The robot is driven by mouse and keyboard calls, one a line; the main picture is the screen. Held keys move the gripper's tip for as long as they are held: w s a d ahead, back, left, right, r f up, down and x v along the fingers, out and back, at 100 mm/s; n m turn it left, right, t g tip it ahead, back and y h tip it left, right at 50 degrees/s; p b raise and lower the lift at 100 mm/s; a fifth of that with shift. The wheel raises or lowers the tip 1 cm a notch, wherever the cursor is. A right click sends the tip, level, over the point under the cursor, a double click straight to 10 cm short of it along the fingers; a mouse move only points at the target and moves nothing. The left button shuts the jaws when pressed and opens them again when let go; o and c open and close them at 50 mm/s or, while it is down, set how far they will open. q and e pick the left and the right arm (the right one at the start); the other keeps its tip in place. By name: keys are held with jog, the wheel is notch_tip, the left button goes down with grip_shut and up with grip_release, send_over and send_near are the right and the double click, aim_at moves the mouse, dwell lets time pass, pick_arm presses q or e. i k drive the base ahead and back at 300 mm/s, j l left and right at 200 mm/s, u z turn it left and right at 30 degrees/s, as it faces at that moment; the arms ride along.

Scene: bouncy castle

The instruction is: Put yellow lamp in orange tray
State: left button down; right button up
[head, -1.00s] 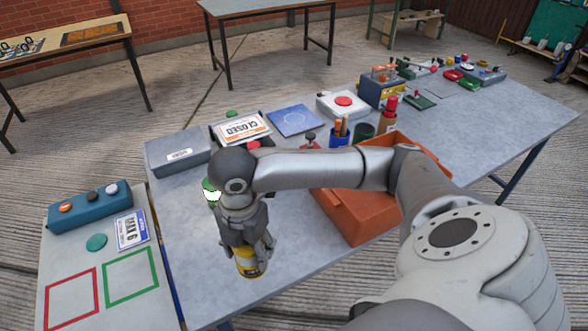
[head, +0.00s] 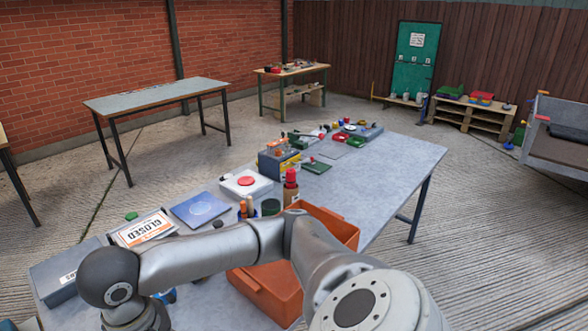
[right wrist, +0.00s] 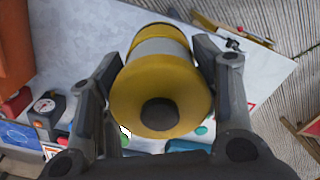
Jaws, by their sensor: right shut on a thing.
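The yellow lamp (right wrist: 158,85) fills the middle of the right wrist view, a yellow and grey cylinder with a dark round knob facing the camera. My right gripper (right wrist: 163,70) is shut on it, one finger on each side. In the head view my right arm reaches across the table to the lower left, and its fingers and the lamp are below the picture's edge. The orange tray (head: 264,290) stands on the table behind my right arm, which hides part of it. An orange part also shows at the left of the right wrist view (right wrist: 12,50). My left gripper does not show.
The grey table (head: 400,165) holds a CLOSED sign (head: 143,228), a blue panel (head: 201,210), a red button box (head: 246,184) and a bottle with a red top (head: 291,185) close behind the tray. A grey box (head: 62,272) stands at left. The table's far right is clear.

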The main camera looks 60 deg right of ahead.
aim_at(277, 282)
jog(key=l+z, duration=0.15)
jog(key=l, duration=0.3)
jog(key=i+l+z, duration=0.15)
jog(key=l, duration=0.3)
jog(key=i+l+z, duration=0.15)
jog(key=l, duration=0.3)
jog(key=l+z, duration=0.15)
jog(key=l, duration=0.3)
jog(key=i, duration=0.05)
